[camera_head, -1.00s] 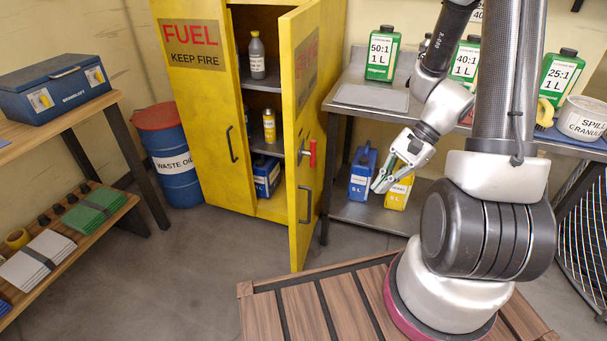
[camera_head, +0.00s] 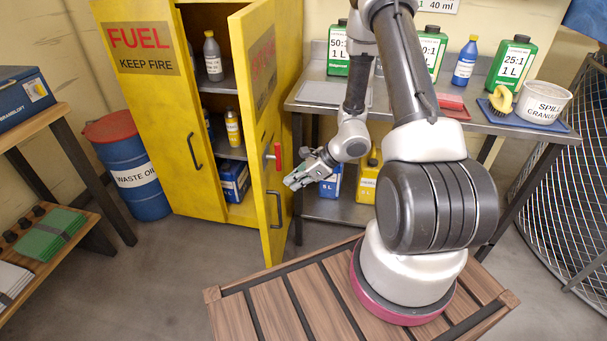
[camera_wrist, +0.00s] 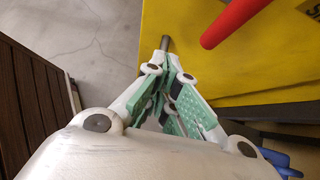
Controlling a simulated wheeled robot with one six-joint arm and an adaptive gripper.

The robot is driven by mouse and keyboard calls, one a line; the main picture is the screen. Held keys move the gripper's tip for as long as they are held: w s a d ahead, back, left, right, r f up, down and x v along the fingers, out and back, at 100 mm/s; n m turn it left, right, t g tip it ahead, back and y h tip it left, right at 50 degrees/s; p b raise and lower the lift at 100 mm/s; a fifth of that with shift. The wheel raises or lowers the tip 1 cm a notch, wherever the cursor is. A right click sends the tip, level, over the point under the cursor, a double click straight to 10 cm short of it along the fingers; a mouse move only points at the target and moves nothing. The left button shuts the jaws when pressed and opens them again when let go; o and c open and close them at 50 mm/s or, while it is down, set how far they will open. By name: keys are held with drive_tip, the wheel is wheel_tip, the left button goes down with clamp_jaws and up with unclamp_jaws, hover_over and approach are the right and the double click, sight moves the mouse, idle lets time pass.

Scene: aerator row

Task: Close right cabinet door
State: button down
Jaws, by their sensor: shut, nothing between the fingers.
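The yellow fuel cabinet (camera_head: 150,104) stands at the back, with its left door shut. Its right door (camera_head: 264,105) stands open toward me, showing the shelves inside. That door carries a red lever (camera_head: 277,156) and a dark bar handle (camera_head: 276,209) below it. My gripper (camera_head: 291,182) is shut and empty, just right of the door, between lever and handle height. In the wrist view, the shut fingers (camera_wrist: 170,66) point at the yellow door panel (camera_wrist: 270,60). The red lever (camera_wrist: 230,20) is close ahead, and a grey bar end (camera_wrist: 166,43) shows by the fingertips. Contact cannot be told.
A metal bench (camera_head: 305,109) with green bottles stands right of the cabinet. A blue can (camera_head: 331,185) and a yellow can (camera_head: 367,183) are on its lower shelf. A blue waste oil drum (camera_head: 140,178) stands to the left. The floor before the cabinet is clear.

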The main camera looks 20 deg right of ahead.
sight(266, 191)
drive_tip(key=a, duration=0.1)
drive_tip(key=w+a+f, duration=0.1)
drive_tip(key=w+a, duration=0.1)
drive_tip(key=shift+a+f, duration=0.25)
drive_tip(key=shift+f, duration=0.05)
drive_tip(key=shift+w+a, duration=0.45)
drive_tip(key=shift+a, duration=0.2)
drive_tip(key=shift+a, duration=0.1)
